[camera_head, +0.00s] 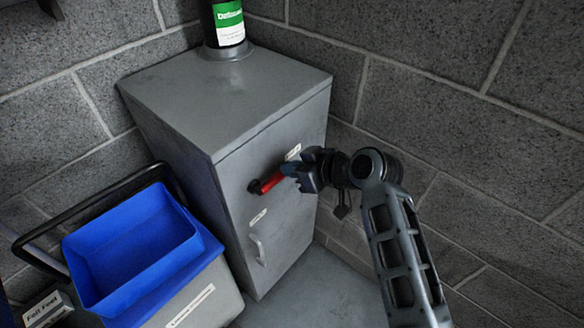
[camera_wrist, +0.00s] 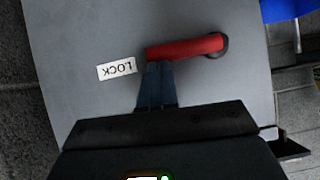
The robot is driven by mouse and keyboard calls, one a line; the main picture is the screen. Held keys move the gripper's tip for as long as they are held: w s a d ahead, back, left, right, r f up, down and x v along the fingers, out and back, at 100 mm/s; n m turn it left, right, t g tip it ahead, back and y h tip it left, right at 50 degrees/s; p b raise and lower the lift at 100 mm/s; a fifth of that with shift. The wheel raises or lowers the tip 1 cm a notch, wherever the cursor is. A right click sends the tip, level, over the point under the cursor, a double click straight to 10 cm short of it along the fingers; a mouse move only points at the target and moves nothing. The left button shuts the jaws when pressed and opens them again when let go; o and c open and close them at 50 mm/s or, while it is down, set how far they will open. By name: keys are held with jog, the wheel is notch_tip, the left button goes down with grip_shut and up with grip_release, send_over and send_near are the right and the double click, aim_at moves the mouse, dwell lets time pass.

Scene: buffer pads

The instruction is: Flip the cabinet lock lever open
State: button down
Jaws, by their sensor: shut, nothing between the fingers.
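The grey cabinet (camera_head: 270,140) stands in the corner with its door (camera_head: 290,215) shut. The red lock lever (camera_head: 268,182) sits on a dark round pivot on the door and points right, roughly sideways. In the wrist view the red lever (camera_wrist: 190,46) runs from the pivot on the right toward the "LOCK" label (camera_wrist: 117,68). My gripper (camera_head: 290,170) is shut with nothing between its fingers. In the wrist view its fingertips (camera_wrist: 158,66) are at the lever's free end; they look touching or very close, and I cannot tell which.
A door handle (camera_head: 258,248) is below the lever. A blue bin (camera_head: 130,250) on a grey cart stands left of the cabinet. A green-labelled canister (camera_head: 229,22) stands on the cabinet top. Block walls (camera_head: 450,90) close in behind and at right.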

jog(key=shift+f, duration=0.3)
jog(key=s+a+f+m+g+y+b, duration=0.2)
jog(key=f+m+g+y+b, duration=0.3)
jog(key=f+m+y+b, duration=0.4)
jog(key=shift+s+a+f+m+b, duration=0.25)
jog(key=shift+s+f+m+b, duration=0.3)
jog(key=shift+m+b, duration=0.75)
jog(key=shift+s, duration=0.1)
jog(key=shift+b, duration=0.3)
